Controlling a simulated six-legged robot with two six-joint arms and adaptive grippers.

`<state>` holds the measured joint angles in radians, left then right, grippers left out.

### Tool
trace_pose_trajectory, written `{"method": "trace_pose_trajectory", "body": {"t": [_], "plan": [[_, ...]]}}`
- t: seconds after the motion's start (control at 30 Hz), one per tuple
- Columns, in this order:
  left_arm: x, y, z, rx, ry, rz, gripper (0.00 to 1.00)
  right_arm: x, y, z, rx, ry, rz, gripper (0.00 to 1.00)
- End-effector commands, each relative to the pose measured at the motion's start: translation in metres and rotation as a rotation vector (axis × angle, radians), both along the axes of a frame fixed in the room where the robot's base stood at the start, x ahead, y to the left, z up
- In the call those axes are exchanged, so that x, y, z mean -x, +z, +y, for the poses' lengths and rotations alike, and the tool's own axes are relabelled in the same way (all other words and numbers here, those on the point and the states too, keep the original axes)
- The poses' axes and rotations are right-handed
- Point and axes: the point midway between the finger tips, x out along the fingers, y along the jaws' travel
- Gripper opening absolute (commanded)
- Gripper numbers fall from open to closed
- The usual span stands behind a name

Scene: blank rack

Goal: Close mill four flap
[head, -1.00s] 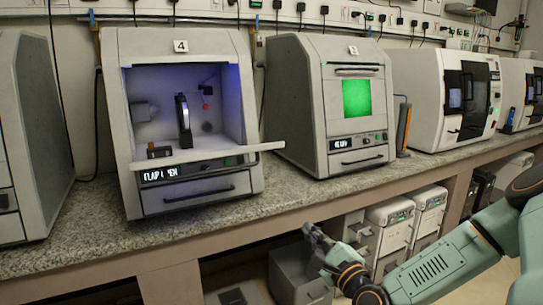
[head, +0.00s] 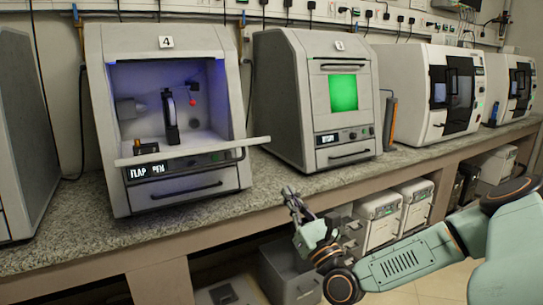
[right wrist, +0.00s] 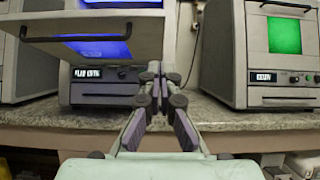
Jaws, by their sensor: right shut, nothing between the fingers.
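Mill four (head: 165,42) stands on the bench at the left in the head view, marked "4". Its flap (head: 195,152) is folded down and sticks out level in front of the lit chamber. Its display reads "FLAP OPEN". In the right wrist view the flap (right wrist: 75,30) fills the upper left, with a bar handle on it. My right gripper (head: 290,192) is shut and empty, in front of the bench, right of and lower than the flap, not touching it. Its closed fingers also show in the right wrist view (right wrist: 154,75). My left gripper is not in view.
A second mill (head: 298,95) with a closed flap and green window stands right of mill four. Further white machines (head: 425,90) line the bench. The granite bench edge (head: 215,225) runs below. Grey boxes (head: 380,215) stand under the bench.

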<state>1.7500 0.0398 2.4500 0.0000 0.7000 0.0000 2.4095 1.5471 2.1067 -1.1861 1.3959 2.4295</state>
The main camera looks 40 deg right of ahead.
Motion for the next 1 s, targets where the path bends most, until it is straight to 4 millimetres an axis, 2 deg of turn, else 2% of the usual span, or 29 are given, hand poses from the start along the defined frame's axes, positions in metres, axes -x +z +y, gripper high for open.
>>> {"method": "trace_pose_trajectory", "body": {"t": [0.3,0.6,0.73,1.0], "plan": [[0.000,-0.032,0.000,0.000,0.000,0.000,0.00,-0.046,0.020,-0.011,0.005,0.002,0.000,0.00],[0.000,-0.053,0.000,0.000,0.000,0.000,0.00,-0.077,0.038,-0.017,0.006,0.001,0.001,0.00],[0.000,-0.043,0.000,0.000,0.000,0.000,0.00,-0.082,0.062,-0.020,0.000,0.000,-0.002,0.00],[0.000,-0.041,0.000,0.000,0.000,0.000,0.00,-0.088,0.077,-0.021,0.000,0.000,0.002,0.00]]}}
